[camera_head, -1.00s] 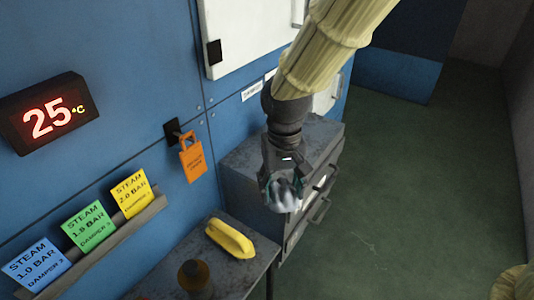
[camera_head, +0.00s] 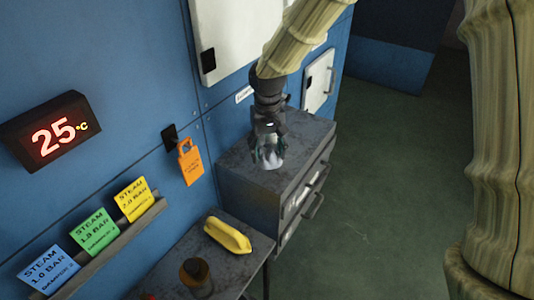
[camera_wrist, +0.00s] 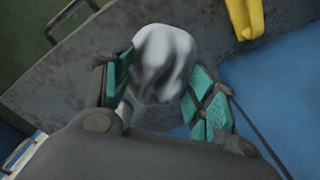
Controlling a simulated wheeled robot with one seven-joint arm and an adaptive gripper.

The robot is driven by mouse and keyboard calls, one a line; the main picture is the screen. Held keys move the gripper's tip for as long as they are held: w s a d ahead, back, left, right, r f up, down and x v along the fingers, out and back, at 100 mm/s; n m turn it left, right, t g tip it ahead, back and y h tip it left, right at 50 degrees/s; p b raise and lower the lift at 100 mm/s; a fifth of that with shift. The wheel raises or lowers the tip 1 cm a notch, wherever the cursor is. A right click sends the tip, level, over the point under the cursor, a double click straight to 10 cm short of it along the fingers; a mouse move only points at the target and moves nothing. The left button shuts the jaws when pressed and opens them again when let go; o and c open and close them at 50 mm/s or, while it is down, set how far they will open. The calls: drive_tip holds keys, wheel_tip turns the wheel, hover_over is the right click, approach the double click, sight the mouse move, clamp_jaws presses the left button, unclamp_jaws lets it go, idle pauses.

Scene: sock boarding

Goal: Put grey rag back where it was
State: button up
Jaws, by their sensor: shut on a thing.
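The grey rag (camera_wrist: 163,60) is a crumpled pale bundle between the teal finger pads of my gripper (camera_wrist: 160,95) in the wrist view. In the head view my gripper (camera_head: 268,148) points down and is shut on the rag (camera_head: 270,158). It is over the grey top of the drawer cabinet (camera_head: 240,165). I cannot tell whether the rag touches that top.
A yellow object (camera_head: 228,235) and a dark round container (camera_head: 196,274) stand on the nearer metal table (camera_head: 185,255). Coloured steam cards (camera_head: 95,232) stand on a ledge. Green floor at right is open.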

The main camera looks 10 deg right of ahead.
sight(267, 157)
drive_tip(key=shift+w+d, duration=0.1)
drive_tip(key=shift+w, duration=0.3)
drive_tip(key=shift+f+p, duration=1.05)
drive_tip(key=shift+f, duration=0.75)
drive_tip(key=shift+f, duration=0.1)
drive_tip(key=o, duration=1)
wheel_tip(267, 157, up, 12)
drive_tip(key=b, duration=0.3)
